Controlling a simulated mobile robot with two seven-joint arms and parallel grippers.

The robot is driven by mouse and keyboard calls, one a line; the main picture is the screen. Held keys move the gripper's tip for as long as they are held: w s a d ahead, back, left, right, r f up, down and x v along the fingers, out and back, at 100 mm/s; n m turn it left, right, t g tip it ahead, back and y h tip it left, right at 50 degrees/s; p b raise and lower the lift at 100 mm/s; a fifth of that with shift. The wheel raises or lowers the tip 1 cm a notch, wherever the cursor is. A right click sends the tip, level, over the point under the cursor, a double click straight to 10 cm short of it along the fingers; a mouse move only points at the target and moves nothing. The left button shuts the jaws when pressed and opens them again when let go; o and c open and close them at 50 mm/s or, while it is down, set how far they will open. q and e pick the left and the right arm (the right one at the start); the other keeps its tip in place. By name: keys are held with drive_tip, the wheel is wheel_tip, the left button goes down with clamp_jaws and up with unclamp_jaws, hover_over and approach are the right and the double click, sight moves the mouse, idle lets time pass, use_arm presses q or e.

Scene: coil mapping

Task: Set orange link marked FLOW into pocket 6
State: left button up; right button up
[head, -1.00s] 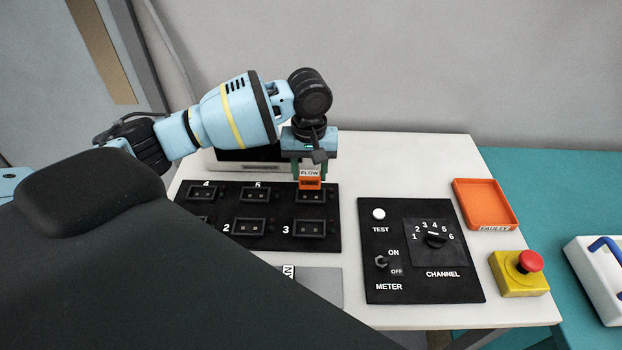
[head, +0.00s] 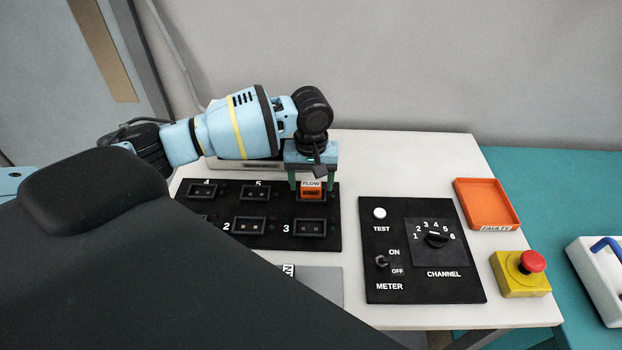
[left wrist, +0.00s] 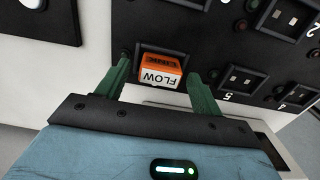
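The orange link (head: 311,193) with its white FLOW label sits in the back-right pocket of the black panel (head: 275,206), right of pocket 5; that pocket's own number is hidden. It looks level there. The left wrist view also shows the link (left wrist: 160,71), label towards the gripper. My left gripper (head: 311,186) is open around it, one green finger on each side. In the left wrist view a gap shows between each fingertip and the link, so the gripper (left wrist: 159,78) is apart from it. My right gripper is out of view.
The other visible pockets, such as pocket 3 (head: 310,229) and pocket 2 (head: 249,226), hold no link. A meter panel (head: 420,280) with switch and dial lies to the right. Beyond are the orange FAULTY tray (head: 514,217) and a red-topped yellow button box (head: 520,286).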

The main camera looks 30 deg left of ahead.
sight(311, 184)
use_arm(q)
drive_tip(key=shift+r, duration=0.2)
wheel_tip(311, 184, up, 12)
drive_tip(key=p, duration=0.1)
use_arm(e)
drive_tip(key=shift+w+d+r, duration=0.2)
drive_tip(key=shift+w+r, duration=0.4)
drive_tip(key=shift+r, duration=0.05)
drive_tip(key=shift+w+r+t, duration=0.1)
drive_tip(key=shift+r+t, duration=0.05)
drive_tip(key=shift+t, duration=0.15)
